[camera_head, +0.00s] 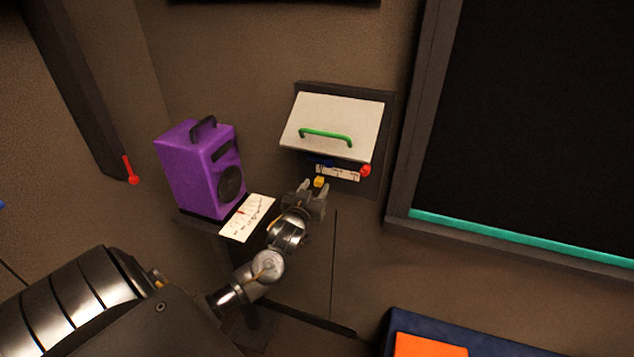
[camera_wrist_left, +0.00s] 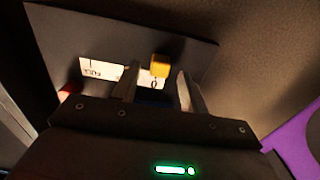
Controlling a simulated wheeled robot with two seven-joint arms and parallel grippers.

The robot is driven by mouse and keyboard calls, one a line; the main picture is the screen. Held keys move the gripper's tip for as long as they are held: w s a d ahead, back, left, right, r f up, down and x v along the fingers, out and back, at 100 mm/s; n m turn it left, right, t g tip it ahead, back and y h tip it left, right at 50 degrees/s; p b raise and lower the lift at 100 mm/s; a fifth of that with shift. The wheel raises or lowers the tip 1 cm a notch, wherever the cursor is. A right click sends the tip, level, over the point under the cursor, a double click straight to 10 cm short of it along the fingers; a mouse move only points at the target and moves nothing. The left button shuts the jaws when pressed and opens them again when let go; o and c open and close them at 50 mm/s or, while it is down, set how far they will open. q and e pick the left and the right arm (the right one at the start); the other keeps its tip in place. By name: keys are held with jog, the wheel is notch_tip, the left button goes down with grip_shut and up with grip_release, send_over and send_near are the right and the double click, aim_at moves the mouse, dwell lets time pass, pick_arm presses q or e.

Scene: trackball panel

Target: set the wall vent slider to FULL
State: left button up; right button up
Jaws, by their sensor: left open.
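A dark panel (camera_head: 374,184) on the wall carries a white scale strip (camera_head: 338,173) with small markings. A small yellow knob (camera_head: 319,182) sits by the strip's left end, and a red knob (camera_head: 366,170) by its right end. My left gripper (camera_head: 313,189) is open at the yellow knob. In the left wrist view the yellow knob (camera_wrist_left: 160,66) shows between the two spread fingertips (camera_wrist_left: 158,75), against the strip (camera_wrist_left: 100,70). I cannot tell whether the fingers touch it. The small print is too blurred to find FULL. My right gripper is out of view.
A white flap (camera_head: 345,115) with a green handle (camera_head: 326,137) sits just above the strip. A purple speaker-like box (camera_head: 190,170) and a white dial card (camera_head: 247,218) are left of my gripper. A dark framed screen (camera_head: 540,120) is at the right.

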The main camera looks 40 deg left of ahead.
pick_arm(q)
jog(key=shift+x, duration=0.9)
grip_shut()
